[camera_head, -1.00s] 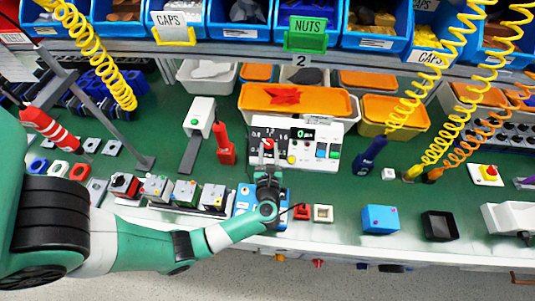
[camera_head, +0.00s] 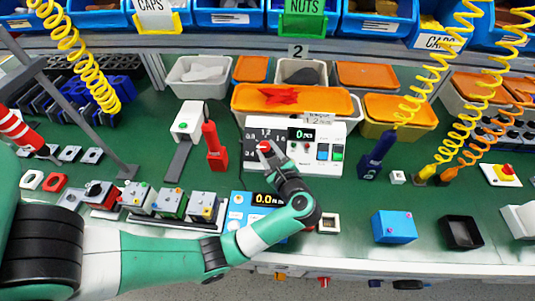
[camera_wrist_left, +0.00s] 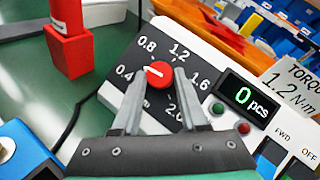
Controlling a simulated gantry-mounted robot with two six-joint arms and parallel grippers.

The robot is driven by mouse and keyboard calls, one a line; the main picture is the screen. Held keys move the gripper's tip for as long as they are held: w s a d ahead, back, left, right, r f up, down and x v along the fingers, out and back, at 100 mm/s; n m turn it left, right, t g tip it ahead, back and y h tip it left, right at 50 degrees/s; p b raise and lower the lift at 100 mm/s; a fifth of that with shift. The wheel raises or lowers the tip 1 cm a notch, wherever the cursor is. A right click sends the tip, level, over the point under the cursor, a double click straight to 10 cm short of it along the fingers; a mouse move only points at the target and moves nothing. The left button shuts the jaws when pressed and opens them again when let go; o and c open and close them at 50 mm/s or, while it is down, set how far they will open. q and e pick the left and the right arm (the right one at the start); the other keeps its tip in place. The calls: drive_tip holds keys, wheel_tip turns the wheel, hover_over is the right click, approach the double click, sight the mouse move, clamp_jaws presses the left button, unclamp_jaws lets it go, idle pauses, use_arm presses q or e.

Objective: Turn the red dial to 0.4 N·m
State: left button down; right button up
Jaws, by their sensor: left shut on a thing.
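The red dial (camera_head: 264,146) is on the black scale at the left of a white panel box (camera_head: 323,158). The wrist view shows the dial (camera_wrist_left: 158,73) with labels from 0.4 to 2.0 around it. Its white line runs nearly left to right, the left end toward the 0.4 side. My left gripper (camera_wrist_left: 158,80) is shut on the dial, one finger on each side. In the head view my left gripper (camera_head: 270,152) reaches it from the lower right and covers part of the scale. My right gripper is out of view.
A red tool (camera_head: 215,146) stands left of the panel, and a dark blue tool (camera_head: 377,155) stands right of it. A blue device with a display (camera_head: 238,211) sits in front, partly behind my arm. Orange-lidded bins (camera_head: 290,99) are behind. Green bench shows at right.

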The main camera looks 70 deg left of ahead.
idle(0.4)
use_arm(q)
drive_tip(key=shift+c, duration=2.2)
unclamp_jaws()
drive_tip(key=p+v, duration=0.1)
drive_tip(key=v, duration=1)
drive_tip(key=shift+d+p, duration=0.3)
drive_tip(key=shift+p, duration=0.05)
drive_tip(key=shift+r, duration=0.15)
